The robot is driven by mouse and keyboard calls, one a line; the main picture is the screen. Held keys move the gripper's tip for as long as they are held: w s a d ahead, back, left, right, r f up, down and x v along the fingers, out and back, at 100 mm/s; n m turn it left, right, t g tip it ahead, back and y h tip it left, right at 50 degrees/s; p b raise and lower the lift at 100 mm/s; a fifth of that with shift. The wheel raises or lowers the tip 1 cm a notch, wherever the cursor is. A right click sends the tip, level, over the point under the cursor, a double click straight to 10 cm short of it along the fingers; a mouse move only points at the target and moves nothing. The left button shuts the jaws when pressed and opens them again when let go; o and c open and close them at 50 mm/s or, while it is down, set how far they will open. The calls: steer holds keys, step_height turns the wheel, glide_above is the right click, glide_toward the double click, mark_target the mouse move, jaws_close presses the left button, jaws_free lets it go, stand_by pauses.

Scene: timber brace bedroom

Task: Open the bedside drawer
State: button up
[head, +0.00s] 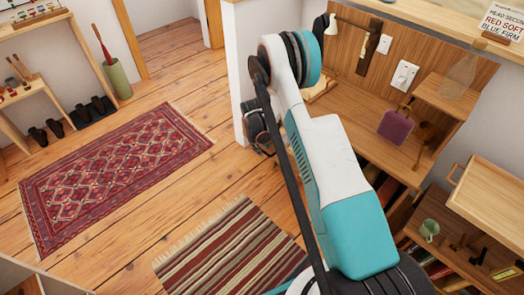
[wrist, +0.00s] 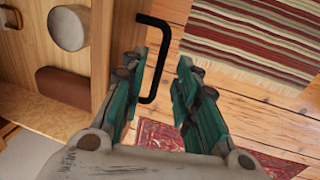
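In the wrist view a black bar handle (wrist: 153,92) stands out from a wooden front panel (wrist: 104,40), seen from above. I take this to be the drawer's front. My gripper (wrist: 163,62) is open, with its teal-padded fingers apart. The handle shows between the fingers, closer to the left one; I cannot tell whether they touch. Left of the panel, a round grey object (wrist: 69,28) and a brown rounded object (wrist: 62,88) lie on a wooden surface. I cannot tell whether that surface is a top or a drawer's inside. The fingertips are not clearly visible in the head view.
A striped rug (head: 232,252) and a patterned red rug (head: 115,172) lie on the plank floor. A wooden desk (head: 350,112) and shelves with a green mug (head: 429,230) stand at right.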

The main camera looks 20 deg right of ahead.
steer(key=shift+d+f, duration=0.15)
steer(key=shift+f, duration=0.45)
jaws_close()
steer(key=a, duration=0.1)
steer(key=s+a, duration=0.1)
steer(key=a, duration=0.2)
steer(key=shift+s+a, duration=0.15)
steer(key=shift+s, duration=0.1)
jaws_free()
